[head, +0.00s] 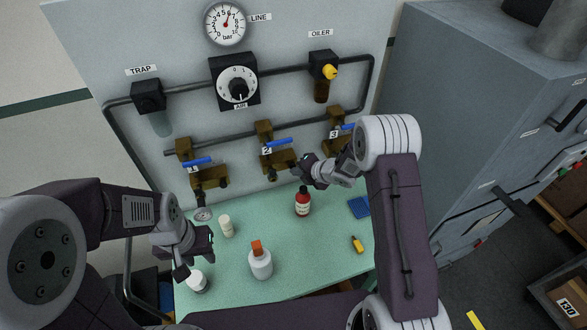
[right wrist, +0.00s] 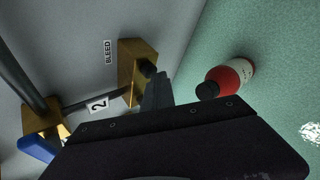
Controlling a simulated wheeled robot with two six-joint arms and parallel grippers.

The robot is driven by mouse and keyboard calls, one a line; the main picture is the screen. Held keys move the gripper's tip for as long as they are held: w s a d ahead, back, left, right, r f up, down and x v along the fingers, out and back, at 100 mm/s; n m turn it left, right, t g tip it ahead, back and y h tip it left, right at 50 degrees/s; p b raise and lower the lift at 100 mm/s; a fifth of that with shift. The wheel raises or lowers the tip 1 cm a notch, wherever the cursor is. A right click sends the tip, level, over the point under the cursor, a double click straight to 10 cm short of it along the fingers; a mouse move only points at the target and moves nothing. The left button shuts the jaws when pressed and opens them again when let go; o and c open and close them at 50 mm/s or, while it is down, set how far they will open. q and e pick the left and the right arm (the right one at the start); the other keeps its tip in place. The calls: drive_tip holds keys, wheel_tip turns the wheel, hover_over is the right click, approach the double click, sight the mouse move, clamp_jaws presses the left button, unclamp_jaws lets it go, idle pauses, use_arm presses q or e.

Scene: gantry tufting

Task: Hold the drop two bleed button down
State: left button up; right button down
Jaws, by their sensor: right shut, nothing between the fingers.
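The drop two valve (head: 267,151) is a brass fitting with a blue lever and a "2" label on the upright panel. In the right wrist view its brass bleed block (right wrist: 132,62) sits beside a BLEED label, with a dark round bleed button (right wrist: 148,68) on it. My right gripper (head: 300,170) is shut and empty, its tips (right wrist: 156,88) right at the button. I cannot tell whether they touch it or whether it is pressed in. My left gripper (head: 194,258) hangs over the bench's left side, its fingers apart and empty.
The green bench (head: 315,255) holds a red bottle (head: 303,203) near my right gripper, a white orange-capped bottle (head: 260,262), a small cream bottle (head: 226,226), a white jar (head: 196,281) and a blue tray (head: 359,207). Drop one (head: 205,170) and drop three (head: 338,125) flank drop two.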

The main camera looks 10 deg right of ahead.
idle(0.8)
drive_tip(key=shift+s+d+b, duration=0.15)
drive_tip(key=shift+s+b, duration=0.45)
drive_tip(key=shift+s, duration=0.3)
drive_tip(key=shift+f, duration=0.1)
drive_tip(key=shift+s+d+f+b, duration=0.1)
drive_tip(key=shift+s+b, duration=0.3)
drive_tip(key=s+b, duration=0.1)
drive_tip(key=s, duration=0.2)
drive_tip(key=shift+s+d+b, duration=0.15)
drive_tip(key=shift+d+b, duration=0.2)
drive_tip(key=shift+s, duration=0.4)
